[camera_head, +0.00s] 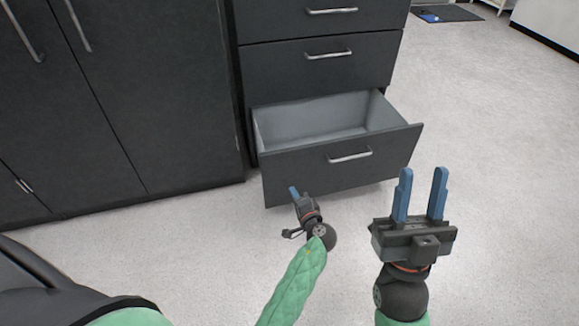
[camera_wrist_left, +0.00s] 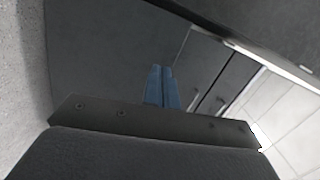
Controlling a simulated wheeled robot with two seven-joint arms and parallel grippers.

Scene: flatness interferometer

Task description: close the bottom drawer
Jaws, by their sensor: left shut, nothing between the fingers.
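The bottom drawer (camera_head: 305,178) of the dark cabinet stands pulled out, with its empty grey inside showing. Its front has a silver bar handle (camera_head: 350,157). My left gripper (camera_head: 294,191) is shut and empty, just in front of the left part of the drawer front; I cannot tell whether it touches. In the left wrist view its blue fingers (camera_wrist_left: 161,86) are together, with a dark panel close behind them. My right gripper (camera_head: 421,192) is open and empty, with blue fingers apart, to the right of the drawer and pointing up in the picture.
Two drawers above, a middle one (camera_head: 320,68) and an upper one (camera_head: 320,18), look shut. A tall dark cabinet (camera_head: 110,110) with doors stands at the left. The speckled floor (camera_head: 490,150) is clear to the right. A dark mat (camera_head: 447,13) lies far back.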

